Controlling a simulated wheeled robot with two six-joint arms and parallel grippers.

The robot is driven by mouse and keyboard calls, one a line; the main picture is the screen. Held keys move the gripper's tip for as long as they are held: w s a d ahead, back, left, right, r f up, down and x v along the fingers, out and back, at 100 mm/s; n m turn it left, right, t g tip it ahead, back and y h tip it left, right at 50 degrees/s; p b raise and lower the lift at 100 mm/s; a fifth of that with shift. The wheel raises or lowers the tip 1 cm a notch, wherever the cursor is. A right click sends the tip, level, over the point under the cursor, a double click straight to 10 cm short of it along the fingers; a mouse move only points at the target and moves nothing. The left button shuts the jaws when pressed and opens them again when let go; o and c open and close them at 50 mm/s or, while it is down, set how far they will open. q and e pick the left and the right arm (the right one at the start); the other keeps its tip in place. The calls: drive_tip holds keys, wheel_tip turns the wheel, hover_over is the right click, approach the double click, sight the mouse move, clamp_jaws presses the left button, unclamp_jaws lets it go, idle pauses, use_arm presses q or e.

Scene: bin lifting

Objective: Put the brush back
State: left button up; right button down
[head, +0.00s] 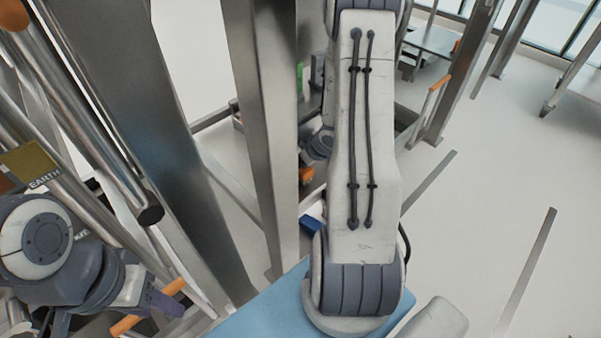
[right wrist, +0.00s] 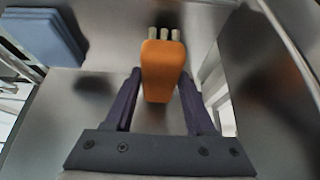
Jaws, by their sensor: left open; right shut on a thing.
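The brush (right wrist: 162,75) is in the right wrist view, with an orange body and pale short ends at its far tip. My right gripper (right wrist: 161,85) is shut on it, one dark purple finger at each side. Metal surfaces lie beyond it; I cannot tell whether the brush touches them. In the head view my right arm crosses the middle and hides much of the area behind it. My left gripper (head: 160,302) is open at the lower left, near an orange bar (head: 148,307); I cannot tell whether they touch.
A blue stacked item (right wrist: 45,38) lies on the metal surface at upper left in the right wrist view. Metal posts (head: 262,120) and rails stand close to my arms at left. Open pale floor (head: 480,210) lies at right.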

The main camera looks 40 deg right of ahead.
drive_tip(key=shift+f, duration=0.95)
use_arm(q)
drive_tip(key=shift+f, duration=0.55)
use_arm(e)
drive_tip(key=shift+r, duration=0.15)
use_arm(q)
drive_tip(key=shift+f, duration=0.1)
use_arm(e)
drive_tip(key=shift+c, duration=1.2)
unclamp_jaws()
